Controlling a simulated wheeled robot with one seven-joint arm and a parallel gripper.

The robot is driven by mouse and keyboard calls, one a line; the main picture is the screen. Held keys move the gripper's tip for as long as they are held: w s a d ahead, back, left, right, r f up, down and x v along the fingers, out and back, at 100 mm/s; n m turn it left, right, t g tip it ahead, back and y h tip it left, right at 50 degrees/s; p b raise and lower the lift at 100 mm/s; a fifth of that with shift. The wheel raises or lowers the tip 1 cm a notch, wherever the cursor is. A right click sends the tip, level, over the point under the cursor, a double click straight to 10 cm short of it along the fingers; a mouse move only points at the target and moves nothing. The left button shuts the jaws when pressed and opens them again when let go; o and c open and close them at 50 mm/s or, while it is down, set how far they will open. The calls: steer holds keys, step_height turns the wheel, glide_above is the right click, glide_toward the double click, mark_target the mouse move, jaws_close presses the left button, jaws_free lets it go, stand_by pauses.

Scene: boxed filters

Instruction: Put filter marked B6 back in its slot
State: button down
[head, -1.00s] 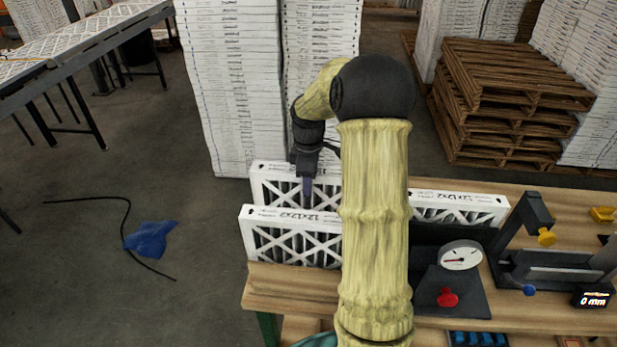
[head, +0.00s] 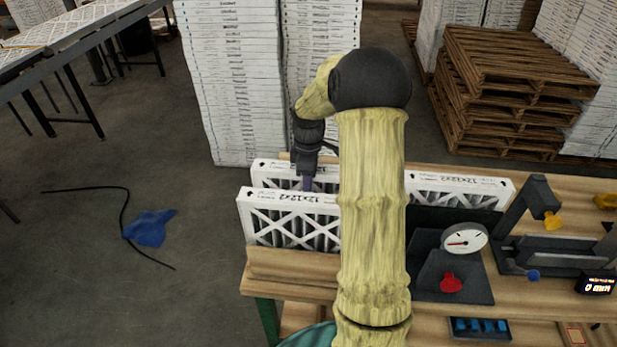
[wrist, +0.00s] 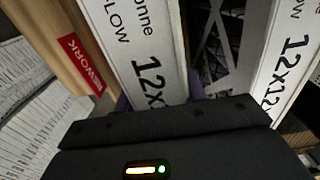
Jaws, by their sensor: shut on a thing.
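My gripper (head: 307,184) is shut on a white-framed filter (head: 267,172) with a dark pleated face, marked 12x12x2. The held filter stands behind another white filter on the bench. In the wrist view the held filter (wrist: 128,40) is upright between my fingers. No B6 mark is readable on it. The nearer filter (head: 262,199) stands upright behind a wooden front ledge and hides the held filter's lower part. It appears at the right in the wrist view (wrist: 292,60). My arm covers the right ends of both; any slot below is hidden.
A wooden board with a red REWORK label (wrist: 83,65) is beside the held filter. Another filter (head: 460,188) is right of my arm, near a dial gauge (head: 464,239) and a black clamp fixture (head: 535,215). Tall white stacks (head: 235,80) stand behind the bench (head: 290,287).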

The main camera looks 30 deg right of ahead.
steer(key=shift+f, duration=0.35)
stand_by(0.3)
steer(key=c, duration=1.1)
jaws_free()
steer(key=shift+c, duration=0.2)
steer(key=shift+r, duration=0.1)
steer(key=shift+r+p, duration=3.05)
steer(key=shift+r, duration=0.4)
steer(key=shift+o, duration=0.4)
steer(key=o, duration=0.5)
steer(key=shift+c, duration=0.2)
